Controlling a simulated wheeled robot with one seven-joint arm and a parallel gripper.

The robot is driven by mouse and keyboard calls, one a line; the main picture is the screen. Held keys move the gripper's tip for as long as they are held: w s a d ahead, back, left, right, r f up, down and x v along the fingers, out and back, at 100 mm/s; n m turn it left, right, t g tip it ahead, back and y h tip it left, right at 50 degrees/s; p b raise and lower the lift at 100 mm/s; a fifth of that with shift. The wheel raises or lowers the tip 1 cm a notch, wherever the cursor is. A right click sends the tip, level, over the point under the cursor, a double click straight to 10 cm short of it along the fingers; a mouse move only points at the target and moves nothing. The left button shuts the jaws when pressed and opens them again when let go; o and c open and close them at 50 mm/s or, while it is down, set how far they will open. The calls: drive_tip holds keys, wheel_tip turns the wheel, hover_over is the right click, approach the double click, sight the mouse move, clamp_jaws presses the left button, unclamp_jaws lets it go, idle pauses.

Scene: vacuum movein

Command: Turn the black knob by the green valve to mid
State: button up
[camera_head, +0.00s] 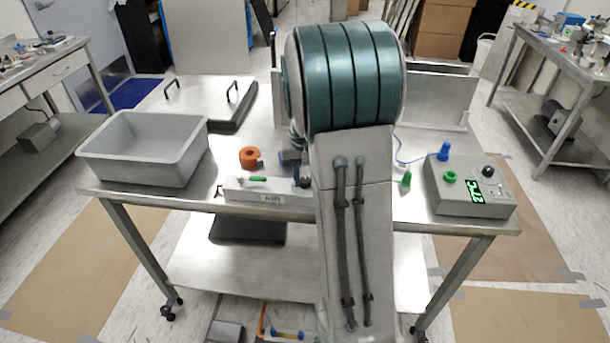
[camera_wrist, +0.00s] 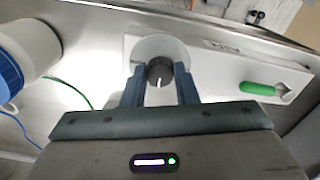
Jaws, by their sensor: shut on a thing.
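The black knob (camera_wrist: 159,71) sits on a round pale dial on the white AIR panel in the wrist view. A white pointer line shows on its face and points roughly toward my palm. My gripper (camera_wrist: 159,90) has one finger on each side of the knob and is shut on it. The green valve handle (camera_wrist: 258,88) lies along the panel to the right of the knob. In the head view the AIR panel (camera_head: 240,194) is near the table's front edge with the green valve (camera_head: 258,179) on top. My arm covers the panel's right end there.
A grey bin (camera_head: 140,165) stands at the table's left, and an orange ring-shaped part (camera_head: 249,156) lies behind the panel. A grey control box (camera_head: 468,205) with a green display stands at the right. A blue-and-white container (camera_wrist: 25,55) and a green cable (camera_wrist: 72,91) are beside my gripper.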

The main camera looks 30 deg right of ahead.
drive_tip(key=shift+m, duration=0.5)
drive_tip(key=o, duration=1)
wheel_tip(320, 180, up, 14)
drive_tip(key=shift+f, duration=0.1)
drive_tip(key=s+a+f+n+t, duration=0.1)
drive_tip(key=s+a+f+n, duration=0.1)
drive_tip(key=s+a, duration=0.5)
drive_tip(key=s+a+f+n+t, duration=0.1)
drive_tip(key=s+a+f+n, duration=0.1)
drive_tip(key=s+a, duration=0.5)
drive_tip(key=s+f, duration=0.1)
drive_tip(key=s, duration=0.4)
drive_tip(key=shift+f+t, duration=0.35)
drive_tip(key=shift+t, duration=0.05)
